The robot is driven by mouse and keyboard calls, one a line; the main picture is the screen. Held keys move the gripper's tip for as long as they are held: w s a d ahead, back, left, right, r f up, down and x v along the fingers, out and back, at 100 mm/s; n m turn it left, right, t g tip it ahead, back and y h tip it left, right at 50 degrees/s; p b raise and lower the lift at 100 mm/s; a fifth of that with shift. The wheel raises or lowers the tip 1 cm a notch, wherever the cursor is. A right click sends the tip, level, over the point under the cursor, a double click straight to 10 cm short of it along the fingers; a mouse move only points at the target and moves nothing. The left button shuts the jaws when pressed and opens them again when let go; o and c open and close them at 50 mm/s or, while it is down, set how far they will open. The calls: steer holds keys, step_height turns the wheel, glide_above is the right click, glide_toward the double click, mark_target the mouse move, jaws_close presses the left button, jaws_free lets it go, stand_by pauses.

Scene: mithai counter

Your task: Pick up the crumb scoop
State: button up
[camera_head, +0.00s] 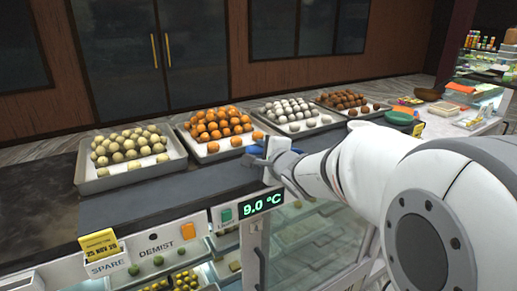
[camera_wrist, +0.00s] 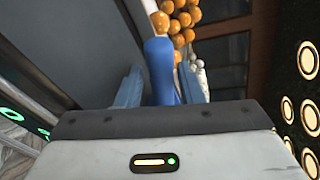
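The crumb scoop appears as a blue thing (camera_head: 256,160) on the dark counter top, beside the tray of orange sweets. My gripper (camera_head: 262,150) is right at it and hides part of it. In the wrist view the blue handle (camera_wrist: 161,70) stands between the two grey-blue fingers of my gripper (camera_wrist: 161,88). One finger is on each side, very close to the handle. I cannot tell whether they press on it. The rest of the scoop is hidden.
Trays of pale sweets (camera_head: 128,152), orange sweets (camera_head: 216,124), white sweets (camera_head: 290,109) and brown sweets (camera_head: 343,99) line the back of the counter. A 9.0 °C display (camera_head: 263,203) is on the front edge. The dark counter (camera_head: 160,195) at left is bare.

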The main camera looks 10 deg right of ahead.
steer(key=shift+c, duration=0.3)
steer(key=c, duration=0.6)
steer(key=shift+r, duration=0.15)
step_height(320, 180, up, 10)
steer(key=p, duration=0.5)
